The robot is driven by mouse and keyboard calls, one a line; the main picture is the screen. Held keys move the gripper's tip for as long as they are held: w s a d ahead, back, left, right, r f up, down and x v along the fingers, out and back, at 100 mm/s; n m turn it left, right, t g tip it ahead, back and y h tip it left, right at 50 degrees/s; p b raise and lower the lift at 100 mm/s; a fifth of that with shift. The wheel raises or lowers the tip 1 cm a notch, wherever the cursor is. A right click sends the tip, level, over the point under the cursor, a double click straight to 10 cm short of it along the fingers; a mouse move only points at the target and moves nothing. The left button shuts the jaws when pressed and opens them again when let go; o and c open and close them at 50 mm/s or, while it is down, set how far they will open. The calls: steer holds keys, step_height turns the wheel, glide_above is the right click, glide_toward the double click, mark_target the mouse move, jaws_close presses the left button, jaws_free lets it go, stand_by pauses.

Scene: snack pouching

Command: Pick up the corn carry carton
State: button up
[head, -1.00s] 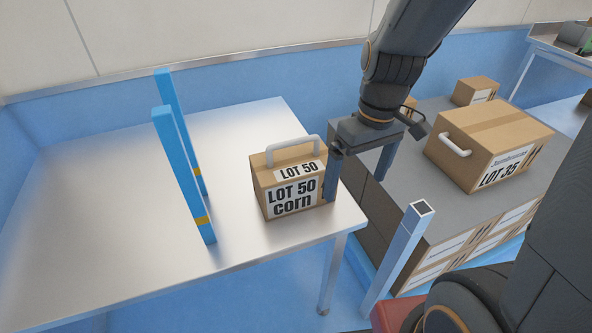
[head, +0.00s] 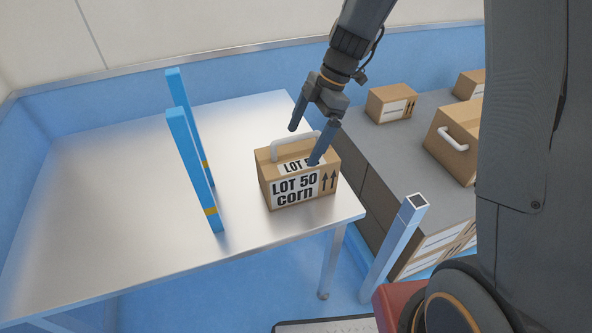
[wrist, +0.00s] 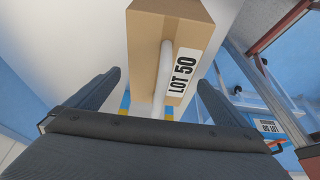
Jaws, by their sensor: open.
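The corn carry carton (head: 297,185) is a brown box labelled "LOT 50 corn" with a white handle (head: 296,140) on top. It stands upright on the metal table near its right end. My gripper (head: 304,146) is open above the carton, its fingers pointing down on either side of the handle in the head view. In the wrist view the carton (wrist: 150,45) lies ahead and its white handle (wrist: 163,80) runs between my two open fingers (wrist: 160,92). I cannot tell whether a finger touches the carton.
Two blue posts (head: 192,165) stand on the table (head: 110,210) left of the carton. To the right, a grey-topped stack (head: 385,150) bears other cartons, one with a white handle (head: 454,138). The table's left part is clear.

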mark_target(298, 154)
steer(key=shift+d+p+x, duration=0.2)
steer(key=shift+p+x, duration=1.05)
steer(key=shift+x, duration=2.25)
steer(key=c, duration=1.3)
steer(key=shift+o, duration=0.2)
